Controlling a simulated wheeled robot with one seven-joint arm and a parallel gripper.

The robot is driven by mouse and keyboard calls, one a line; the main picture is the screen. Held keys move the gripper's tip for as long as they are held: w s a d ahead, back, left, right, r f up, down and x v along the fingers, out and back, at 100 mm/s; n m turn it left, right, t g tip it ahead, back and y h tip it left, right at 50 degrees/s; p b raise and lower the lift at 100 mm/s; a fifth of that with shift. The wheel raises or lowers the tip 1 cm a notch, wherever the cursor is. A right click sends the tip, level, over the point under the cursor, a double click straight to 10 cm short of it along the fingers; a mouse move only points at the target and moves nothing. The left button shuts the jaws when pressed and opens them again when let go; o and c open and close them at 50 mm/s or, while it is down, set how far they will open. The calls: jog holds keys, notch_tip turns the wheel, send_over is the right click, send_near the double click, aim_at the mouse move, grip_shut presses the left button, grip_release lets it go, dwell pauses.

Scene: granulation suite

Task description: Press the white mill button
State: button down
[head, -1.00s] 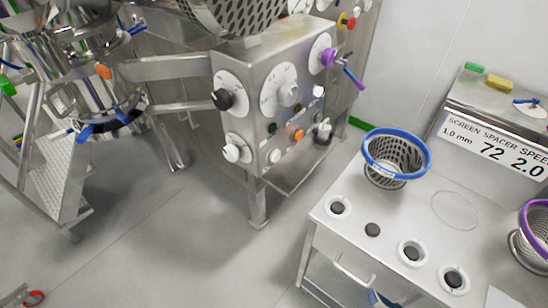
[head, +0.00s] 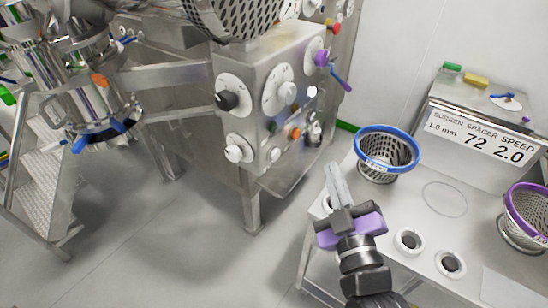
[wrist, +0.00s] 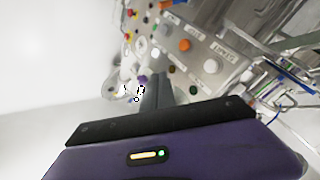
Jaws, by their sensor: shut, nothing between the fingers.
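The control box (head: 268,75) of the steel machine carries dials, knobs and small round buttons. A small white button (head: 275,154) sits low on its front, and another white one (head: 312,92) sits higher by the right edge. An orange button (head: 294,133) is between them.
A bench (head: 325,240) at right holds a blue-rimmed basket (head: 387,152), a purple-rimmed basket (head: 525,217) and dark buttons in white rings. A purple knob (head: 321,58) juts from the box's right side.

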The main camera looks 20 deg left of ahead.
aim_at(275, 154)
jog(key=shift+a+f+n+g, duration=0.15)
jog(key=shift+f+n+g, duration=0.1)
jog(key=shift+f+n, duration=0.45)
jog(key=shift+a+f+n+g, duration=0.15)
jog(key=shift+f+n+g, duration=0.1)
jog(key=shift+f+n, duration=0.4)
jog(key=shift+f, duration=0.1)
jog(key=w+a, duration=0.3)
jog(key=a, duration=0.5)
jog(key=shift+a+b, duration=0.25)
jog(key=shift+b, duration=0.05)
dwell(1.2)
jog(key=shift+w+a, duration=0.15)
jog(key=shift+a, duration=0.15)
